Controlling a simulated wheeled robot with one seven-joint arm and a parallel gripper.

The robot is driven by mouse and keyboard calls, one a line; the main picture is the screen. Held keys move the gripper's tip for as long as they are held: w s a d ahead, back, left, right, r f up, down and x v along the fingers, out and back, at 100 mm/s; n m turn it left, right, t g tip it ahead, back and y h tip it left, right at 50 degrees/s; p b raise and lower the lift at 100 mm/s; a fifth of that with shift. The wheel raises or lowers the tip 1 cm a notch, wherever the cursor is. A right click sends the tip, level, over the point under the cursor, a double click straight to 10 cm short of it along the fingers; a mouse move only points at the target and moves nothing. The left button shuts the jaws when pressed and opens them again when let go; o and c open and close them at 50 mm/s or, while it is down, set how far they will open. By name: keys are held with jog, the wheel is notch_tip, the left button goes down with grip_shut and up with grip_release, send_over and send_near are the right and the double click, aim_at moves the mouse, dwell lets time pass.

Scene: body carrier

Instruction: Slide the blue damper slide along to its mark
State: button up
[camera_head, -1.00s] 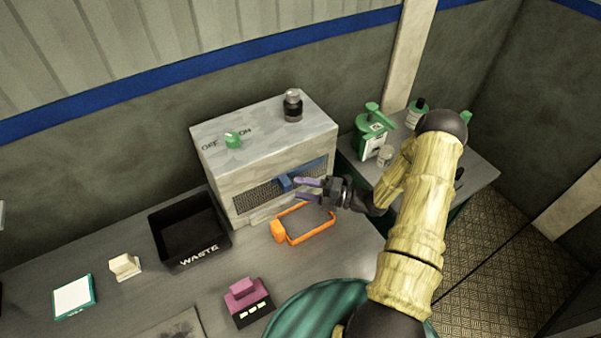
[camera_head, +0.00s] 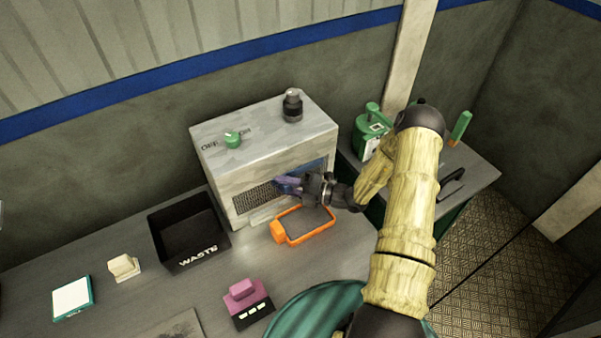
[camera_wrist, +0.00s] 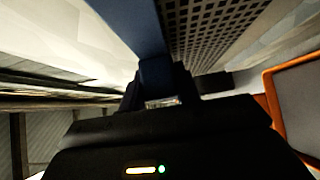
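The blue damper slide (camera_head: 315,167) lies on the front of a grey box (camera_head: 222,182), covering the right part of its dark grille (camera_head: 255,196). My gripper (camera_head: 288,185), with purple fingertips, is at the slide's left end and hides its knob in the head view. In the wrist view, the slide's blue knob (camera_wrist: 155,76) sits closely between my two dark fingers (camera_wrist: 158,92); they look shut on it. The blue slide plate runs upward from there beside the perforated grille (camera_wrist: 215,30). I cannot make out the mark.
An orange-framed tray (camera_head: 305,224) lies just below my gripper and also shows in the wrist view (camera_wrist: 270,95). A black WASTE bin (camera_head: 170,262) stands left of the box. A green knob (camera_head: 232,139) and a dark bottle (camera_head: 292,105) are on top.

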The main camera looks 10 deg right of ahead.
jog(key=shift+c, duration=1.3)
jog(key=shift+s+a+p, duration=0.5)
jog(key=shift+s+a, duration=0.1)
jog(key=shift+a, duration=1.3)
jog(key=shift+s+a+p, duration=0.5)
jog(key=shift+s+a, duration=0.15)
jog(key=shift+a, duration=1.3)
jog(key=shift+s+a+p, duration=0.5)
jog(key=shift+s+a, duration=0.1)
jog(key=shift+a, duration=1.3)
jog(key=o, duration=1.1)
jog(key=shift+d, duration=0.1)
jog(key=shift+s+d, duration=0.1)
jog(key=shift+d, duration=0.3)
jog(key=shift+p+v, duration=0.4)
jog(key=shift+v, duration=2.7)
